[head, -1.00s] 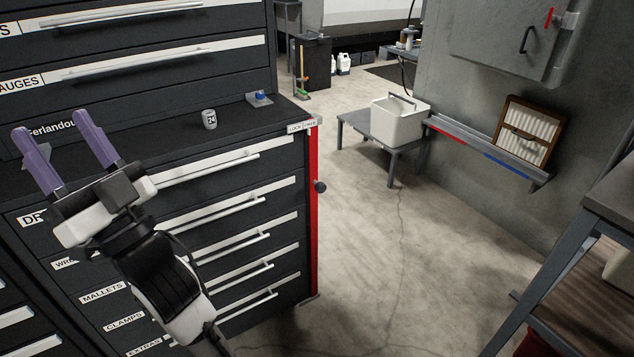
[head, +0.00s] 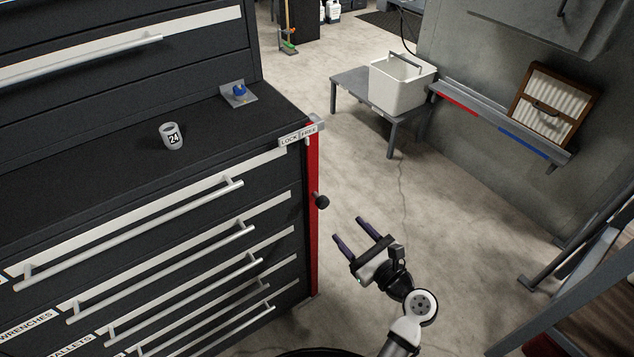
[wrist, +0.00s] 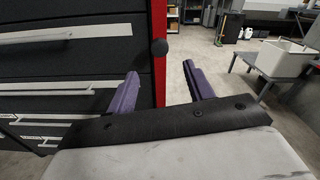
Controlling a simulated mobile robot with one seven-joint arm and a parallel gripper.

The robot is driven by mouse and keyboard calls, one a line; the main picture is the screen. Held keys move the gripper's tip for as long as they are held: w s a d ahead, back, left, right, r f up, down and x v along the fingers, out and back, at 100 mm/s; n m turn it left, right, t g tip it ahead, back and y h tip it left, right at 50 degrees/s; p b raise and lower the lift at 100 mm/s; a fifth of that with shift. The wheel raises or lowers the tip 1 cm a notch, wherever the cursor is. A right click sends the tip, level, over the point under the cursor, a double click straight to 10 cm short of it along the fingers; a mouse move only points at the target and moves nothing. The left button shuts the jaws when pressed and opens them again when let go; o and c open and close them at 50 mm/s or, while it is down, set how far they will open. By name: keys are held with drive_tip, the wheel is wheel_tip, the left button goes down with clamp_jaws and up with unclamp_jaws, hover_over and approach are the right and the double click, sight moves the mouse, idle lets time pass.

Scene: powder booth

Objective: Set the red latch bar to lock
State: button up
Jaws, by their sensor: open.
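The red latch bar (head: 313,225) stands upright along the right front edge of the dark drawer cabinet. A dark round knob (head: 321,201) sticks out from it. A small plate marked LOCK and FREE (head: 298,135) sits at its top; I cannot tell which word the bar stands at. My gripper (head: 349,231) is open and empty, to the right of the bar and a little below the knob in the head view. In the wrist view the bar (wrist: 159,75) and knob (wrist: 159,47) show between and beyond the purple fingers (wrist: 160,88), apart from them.
A grey cup marked 24 (head: 172,136) and a small bracket with a blue part (head: 238,94) stand on the cabinet top. Long drawer handles (head: 160,230) jut from its front. A white bin (head: 402,85) sits on a low table.

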sight(325, 205)
drive_tip(key=p+x, duration=0.2)
drive_tip(key=x, duration=1.1)
drive_tip(key=shift+w+a, duration=0.15)
drive_tip(key=shift+a, duration=0.05)
drive_tip(key=shift+c, duration=0.4)
